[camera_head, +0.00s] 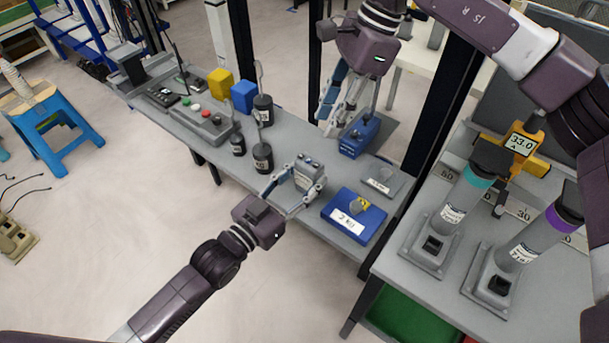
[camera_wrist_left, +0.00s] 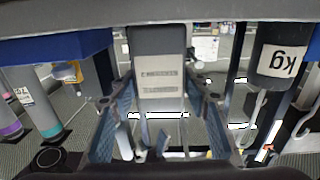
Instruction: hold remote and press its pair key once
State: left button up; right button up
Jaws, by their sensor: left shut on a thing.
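The remote (camera_head: 309,163) is a small grey box with dark keys on its top face. It stands upright between the fingers of my left gripper (camera_head: 296,180), which is shut on it above the grey bench. In the left wrist view the remote (camera_wrist_left: 158,60) shows a dark back with a pale label, framed by both fingers. Which key is the pair key is too small to read. My right gripper (camera_head: 347,118) hangs pointing down, up and to the right of the remote and apart from it. Its fingertips are near a blue block, and its opening is unclear.
The blue block (camera_head: 352,147) and a blue 2 kg weight (camera_head: 342,227) stand on the bench right of the remote. Black weights (camera_head: 262,157) and a button box (camera_head: 205,125) stand left. Two labelled cylinders (camera_head: 450,215) stand on the right table. A dark post (camera_head: 441,100) rises between.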

grip_shut()
dwell(1.3)
